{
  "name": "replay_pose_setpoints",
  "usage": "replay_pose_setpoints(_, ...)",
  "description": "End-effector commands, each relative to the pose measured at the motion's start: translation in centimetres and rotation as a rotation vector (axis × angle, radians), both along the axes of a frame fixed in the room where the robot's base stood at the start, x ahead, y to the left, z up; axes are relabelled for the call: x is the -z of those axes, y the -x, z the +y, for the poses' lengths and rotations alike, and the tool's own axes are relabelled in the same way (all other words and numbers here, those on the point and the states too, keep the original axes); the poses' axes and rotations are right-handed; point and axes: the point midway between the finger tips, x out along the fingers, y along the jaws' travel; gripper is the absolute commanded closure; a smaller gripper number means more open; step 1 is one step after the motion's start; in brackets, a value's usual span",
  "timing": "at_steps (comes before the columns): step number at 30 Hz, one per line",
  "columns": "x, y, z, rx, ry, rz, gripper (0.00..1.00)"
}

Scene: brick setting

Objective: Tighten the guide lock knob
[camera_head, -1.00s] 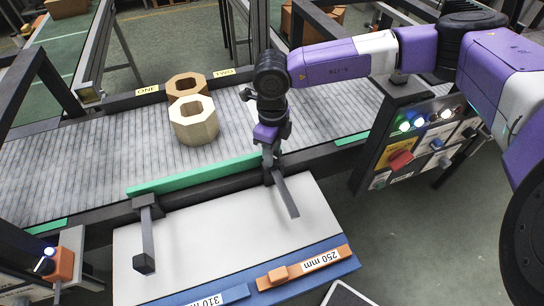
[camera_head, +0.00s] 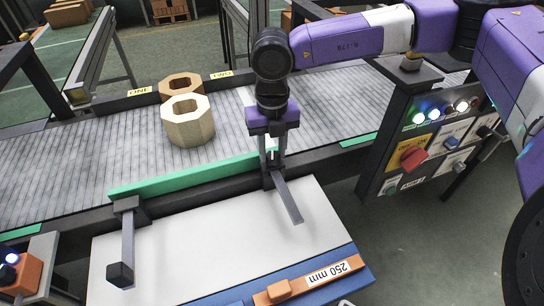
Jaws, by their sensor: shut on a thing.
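My gripper (camera_head: 270,160) points down at the right-hand bracket of the green guide rail (camera_head: 190,175). Its fingers are shut on the guide lock knob at that bracket, and they hide most of the knob. A grey bar (camera_head: 287,198) runs from this bracket over the white panel. The rail runs along the near side of the conveyor. At its left end, another bracket (camera_head: 125,205) carries a grey arm with a black block (camera_head: 120,275) at its tip.
A pale octagonal ring (camera_head: 187,128) and a brown one (camera_head: 180,82) stand on the conveyor (camera_head: 75,165). An orange slider marked 250 mm (camera_head: 300,283) lies on the blue edge strip of the white panel (camera_head: 200,245). A control box with a red knob (camera_head: 413,157) is at right.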

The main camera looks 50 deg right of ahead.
Motion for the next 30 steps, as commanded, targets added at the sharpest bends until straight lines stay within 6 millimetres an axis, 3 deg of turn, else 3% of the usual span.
replay_pose_setpoints(9,0.0,0.0,-0.01,0.109,0.001,-0.001,1.0)
replay_pose_setpoints(24,-0.14,-0.02,-0.01,0.126,0.001,-0.001,1.0)
replay_pose_setpoints(25,-0.14,-0.02,-0.01,0.126,0.001,-0.001,0.65)
replay_pose_setpoints(28,-0.13,-0.02,-0.01,0.126,0.001,-0.001,0.45)
replay_pose_setpoints(30,-0.1,-0.02,-0.01,0.126,0.001,-0.001,0.45)
